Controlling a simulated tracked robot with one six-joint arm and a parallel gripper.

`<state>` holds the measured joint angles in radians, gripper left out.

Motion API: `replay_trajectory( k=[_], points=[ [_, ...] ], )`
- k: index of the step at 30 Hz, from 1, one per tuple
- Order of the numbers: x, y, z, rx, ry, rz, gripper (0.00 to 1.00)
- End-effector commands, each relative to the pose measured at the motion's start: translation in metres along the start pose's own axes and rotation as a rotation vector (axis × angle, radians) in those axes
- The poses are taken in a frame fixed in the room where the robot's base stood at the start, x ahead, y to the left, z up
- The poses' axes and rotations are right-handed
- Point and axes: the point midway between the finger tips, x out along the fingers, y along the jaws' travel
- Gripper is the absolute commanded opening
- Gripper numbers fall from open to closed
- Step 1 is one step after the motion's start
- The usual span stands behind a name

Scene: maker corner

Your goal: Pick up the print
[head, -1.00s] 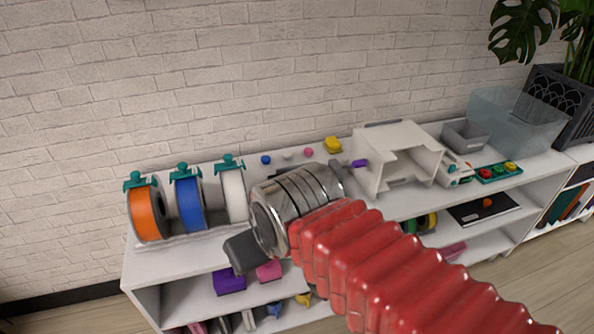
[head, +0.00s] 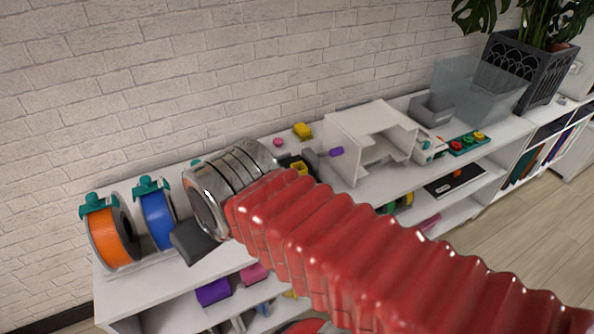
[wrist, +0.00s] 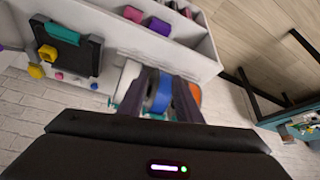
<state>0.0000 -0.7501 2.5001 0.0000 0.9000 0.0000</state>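On the shelf top is a dark plate with a small yellow ring-shaped piece (wrist: 48,53) and a teal bar (wrist: 62,32), at the left of the wrist view. The yellow piece also shows in the head view (head: 300,168), partly behind my arm. I cannot tell for certain which piece is the print; the yellow one looks likely. My gripper (wrist: 158,82) shows two dark fingers, apart and with nothing between them. They point toward the filament spools, with the plate off to their left in the wrist view.
Orange (head: 108,238) and blue (head: 158,220) spools stand at the left. A white open-fronted printer (head: 372,140) with a purple part (head: 336,152) stands right of the plate. A yellow block (head: 302,130) and a pink knob (head: 278,142) lie by the wall. A clear bin (head: 478,90) is farther right.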

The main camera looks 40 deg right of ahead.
Motion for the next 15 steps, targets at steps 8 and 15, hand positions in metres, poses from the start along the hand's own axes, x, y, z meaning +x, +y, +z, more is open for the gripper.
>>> replay_trajectory(
  k=[8,15],
  points=[
    [0.011,0.022,-0.013,0.033,0.027,0.057,0.51],
    [0.042,0.099,-0.048,0.101,0.119,0.222,0.56]
  ],
)
